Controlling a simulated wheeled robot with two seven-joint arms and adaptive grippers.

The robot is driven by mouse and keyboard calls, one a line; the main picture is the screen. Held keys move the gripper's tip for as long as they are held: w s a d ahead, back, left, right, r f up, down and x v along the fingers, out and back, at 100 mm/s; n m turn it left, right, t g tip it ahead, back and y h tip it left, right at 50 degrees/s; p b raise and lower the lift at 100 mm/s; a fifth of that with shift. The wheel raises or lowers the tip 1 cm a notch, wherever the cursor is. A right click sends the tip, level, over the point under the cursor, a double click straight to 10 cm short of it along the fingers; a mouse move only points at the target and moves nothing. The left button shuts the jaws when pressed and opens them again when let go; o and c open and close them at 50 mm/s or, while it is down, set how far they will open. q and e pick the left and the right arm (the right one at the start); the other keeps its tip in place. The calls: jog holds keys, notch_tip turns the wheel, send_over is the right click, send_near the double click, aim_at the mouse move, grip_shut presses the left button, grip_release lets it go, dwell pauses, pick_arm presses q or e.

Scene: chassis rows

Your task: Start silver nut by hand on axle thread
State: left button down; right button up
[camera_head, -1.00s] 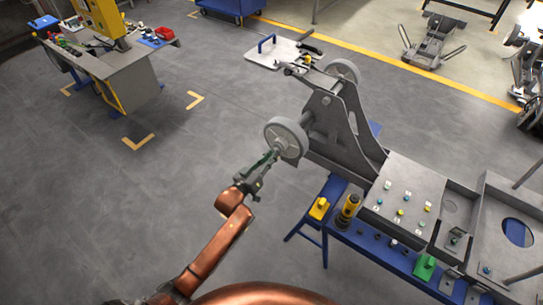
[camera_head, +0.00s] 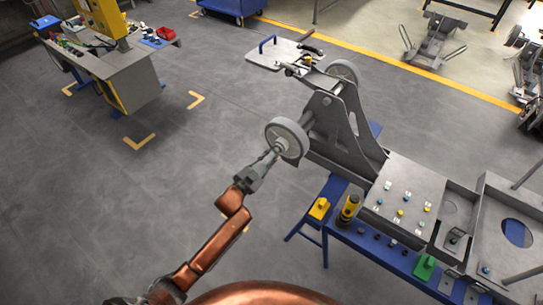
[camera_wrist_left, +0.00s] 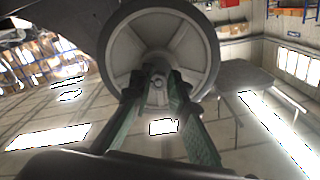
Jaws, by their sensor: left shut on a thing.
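A grey wheel (camera_head: 286,141) sits upright on the near side of the grey chassis (camera_head: 335,128). My left gripper (camera_head: 275,152) reaches up to the middle of this wheel. In the left wrist view, the wheel (camera_wrist_left: 202,48) fills the upper middle, and the green-sided fingers of my left gripper (camera_wrist_left: 158,78) close at its hub. They are shut on a small silver nut (camera_wrist_left: 158,83) directly in front of the hub. The axle thread is hidden behind the nut and fingertips, so I cannot tell whether they engage. My right gripper is not in view.
A blue bench (camera_head: 375,250) right of my arm carries a yellow and black tool (camera_head: 348,210), a yellow block (camera_head: 319,208) and a green block (camera_head: 425,267). A second wheel (camera_head: 343,72) is on the chassis's far side. The floor left of my arm is clear.

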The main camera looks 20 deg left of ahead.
pick_arm(q)
jog(key=shift+m, duration=0.5)
jog(key=c, duration=1.8)
grip_release()
jog(key=shift+o, duration=0.2)
jog(key=v, duration=1.2)
